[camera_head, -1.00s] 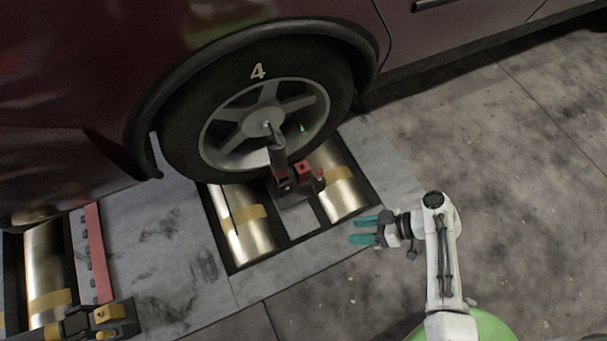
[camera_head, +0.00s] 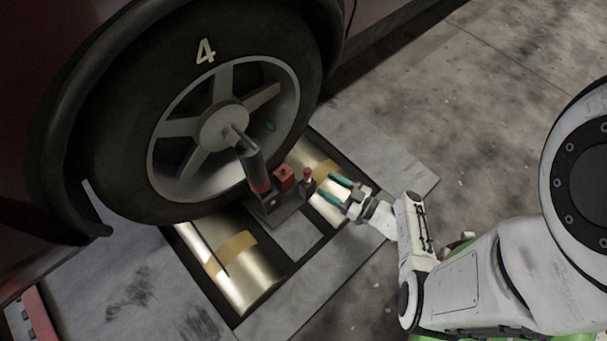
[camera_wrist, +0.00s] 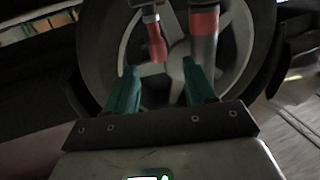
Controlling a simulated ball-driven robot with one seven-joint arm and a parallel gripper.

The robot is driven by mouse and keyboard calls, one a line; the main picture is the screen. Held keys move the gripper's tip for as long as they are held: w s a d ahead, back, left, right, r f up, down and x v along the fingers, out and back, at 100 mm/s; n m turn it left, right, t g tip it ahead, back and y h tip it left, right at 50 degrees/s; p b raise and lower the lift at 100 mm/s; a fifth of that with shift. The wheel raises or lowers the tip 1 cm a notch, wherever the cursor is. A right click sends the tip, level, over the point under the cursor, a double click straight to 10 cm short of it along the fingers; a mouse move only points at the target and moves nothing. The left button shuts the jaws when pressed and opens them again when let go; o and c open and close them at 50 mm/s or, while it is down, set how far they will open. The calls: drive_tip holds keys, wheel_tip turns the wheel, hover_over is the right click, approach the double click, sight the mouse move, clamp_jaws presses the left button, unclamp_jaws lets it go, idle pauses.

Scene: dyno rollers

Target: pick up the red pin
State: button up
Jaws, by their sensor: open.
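The red pin (camera_head: 308,173) stands at the right end of a dark bracket (camera_head: 278,208) in front of the wheel. My gripper (camera_head: 330,186) is open and empty, with its teal fingers pointing left toward the pin, a short gap to its right. In the wrist view the red pin (camera_wrist: 156,42) shows beyond the fingertips, sideways between the two fingers (camera_wrist: 160,70), nearer the left one. No contact shows.
A grey post (camera_head: 250,160) with a red band and a red block (camera_head: 284,177) stand on the bracket, left of the pin. The wheel (camera_head: 205,50) rises behind. Shiny rollers (camera_head: 235,265) lie in the floor frame. Bare floor (camera_head: 450,110) is at right.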

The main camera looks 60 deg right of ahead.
sight(308, 172)
drive_tip(key=w, duration=0.5)
drive_tip(key=w+b, duration=0.1)
drive_tip(key=w, duration=0.2)
drive_tip(key=shift+w+d+r, duration=0.15)
drive_tip(key=shift+d+r, duration=0.05)
drive_tip(key=shift+d, duration=0.05)
drive_tip(key=shift+c, duration=0.2)
clamp_jaws()
drive_tip(key=shift+r, duration=0.1)
